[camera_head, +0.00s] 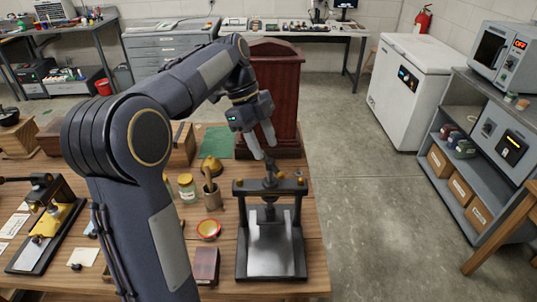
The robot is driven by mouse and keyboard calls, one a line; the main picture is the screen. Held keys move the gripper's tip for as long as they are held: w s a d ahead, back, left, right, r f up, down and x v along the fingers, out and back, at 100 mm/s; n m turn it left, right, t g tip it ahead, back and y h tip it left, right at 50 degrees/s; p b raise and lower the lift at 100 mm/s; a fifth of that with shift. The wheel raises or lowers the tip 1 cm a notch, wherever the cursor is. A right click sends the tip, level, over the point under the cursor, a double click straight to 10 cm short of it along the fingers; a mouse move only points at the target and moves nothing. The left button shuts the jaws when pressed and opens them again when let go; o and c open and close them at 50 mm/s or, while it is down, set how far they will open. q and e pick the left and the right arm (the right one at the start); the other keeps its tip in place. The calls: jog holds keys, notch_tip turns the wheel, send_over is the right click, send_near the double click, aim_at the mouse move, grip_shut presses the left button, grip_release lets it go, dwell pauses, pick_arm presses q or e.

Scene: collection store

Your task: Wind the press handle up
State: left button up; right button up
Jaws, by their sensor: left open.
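The press (271,248) stands near the right end of the wooden table. It has a black frame, a pale metal bed and a crossbar on two posts. Its screw and handle (270,180) rise at the middle of the crossbar. My left arm reaches in from the left, and my left gripper (264,149) points down just above the handle. The left gripper is open, with its fingers close over the handle top. I cannot tell whether they touch it. My right gripper does not show.
A dark red wooden cabinet (277,85) stands behind the gripper. Open floor (380,230) lies to the right.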

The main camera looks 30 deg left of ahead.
aim_at(269, 160)
pick_arm(q)
jog(key=shift+x, duration=2)
grip_shut()
